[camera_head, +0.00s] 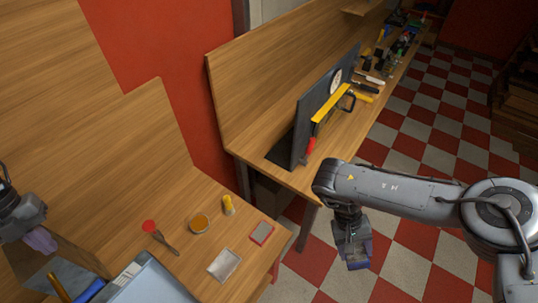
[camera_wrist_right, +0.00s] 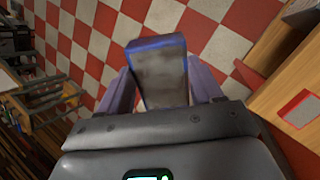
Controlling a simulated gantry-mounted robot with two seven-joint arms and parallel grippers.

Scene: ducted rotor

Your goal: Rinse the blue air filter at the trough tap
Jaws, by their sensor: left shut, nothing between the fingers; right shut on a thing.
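My right gripper (camera_head: 353,250) is shut on the blue air filter (camera_head: 358,265) and holds it over the checkered floor, right of the wooden bench. In the right wrist view the filter (camera_wrist_right: 160,72) has a blue edge and a grey-brown, dirty-looking face, with purple fingers on both sides. My left gripper (camera_head: 38,240) is shut and empty at the left edge of the head view; its purple fingers are partly in shadow. I cannot make out the trough or its tap in either view.
A red-framed pad (camera_head: 262,233), a pale-framed pad (camera_head: 224,264), an orange round dish (camera_head: 200,224), a yellow bottle (camera_head: 228,205) and a red-headed brush (camera_head: 150,227) lie on the near bench. The farther bench carries a dark upright panel (camera_head: 303,125) and tools. Open floor lies right.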

